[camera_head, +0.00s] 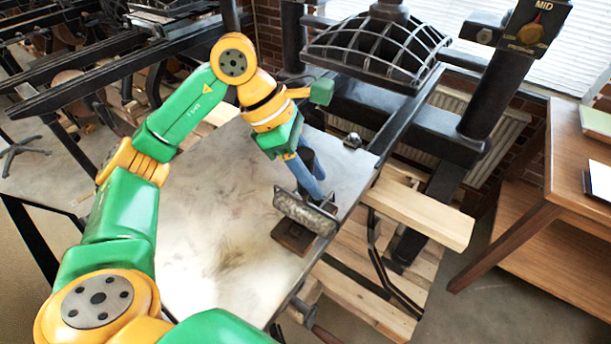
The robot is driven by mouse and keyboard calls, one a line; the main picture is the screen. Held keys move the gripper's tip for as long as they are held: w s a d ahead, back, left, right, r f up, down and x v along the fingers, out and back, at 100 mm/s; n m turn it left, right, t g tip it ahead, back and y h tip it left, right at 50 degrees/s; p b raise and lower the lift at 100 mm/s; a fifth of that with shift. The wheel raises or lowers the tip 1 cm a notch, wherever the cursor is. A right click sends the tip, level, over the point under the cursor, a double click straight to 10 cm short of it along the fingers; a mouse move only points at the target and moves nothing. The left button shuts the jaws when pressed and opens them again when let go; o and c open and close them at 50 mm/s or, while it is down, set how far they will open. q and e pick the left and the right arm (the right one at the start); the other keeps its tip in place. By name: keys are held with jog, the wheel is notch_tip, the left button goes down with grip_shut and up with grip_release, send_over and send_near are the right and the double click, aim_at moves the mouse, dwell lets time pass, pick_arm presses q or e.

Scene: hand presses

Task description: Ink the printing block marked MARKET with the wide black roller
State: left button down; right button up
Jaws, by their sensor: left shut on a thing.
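My left gripper (314,188) reaches in from the left and points down over the right side of the metal press bed (190,230). Its blue fingers are shut on the roller (304,213), which has a dark handle and a wide, grey-black, shiny cylinder. The roller is above a small brown block (293,237) on the bed, near its right edge. The roller hides the block's far part, and I cannot tell whether they touch. No lettering on the block can be read. My right gripper is not in view.
A dark ribbed press head (378,45) and its posts stand behind the bed. A small metal knob (352,140) sits at the bed's far right corner. Wooden beams (418,210) lie right of the bed. A wooden table (560,150) stands at far right. The bed's left part is clear.

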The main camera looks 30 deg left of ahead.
pick_arm(q)
jog(key=shift+w+f, duration=0.1)
jog(key=shift+w, duration=0.65)
jog(key=shift+s+f+b, duration=0.15)
jog(key=shift+s+b, duration=0.15)
jog(key=shift+s, duration=0.65)
jog(key=shift+s+r+b, duration=0.2)
jog(key=shift+s+b, duration=0.2)
jog(key=shift+s, duration=0.2)
jog(key=shift+s+a+r+b, duration=0.15)
jog(key=shift+s+b, duration=0.65)
jog(key=shift+s, duration=0.9)
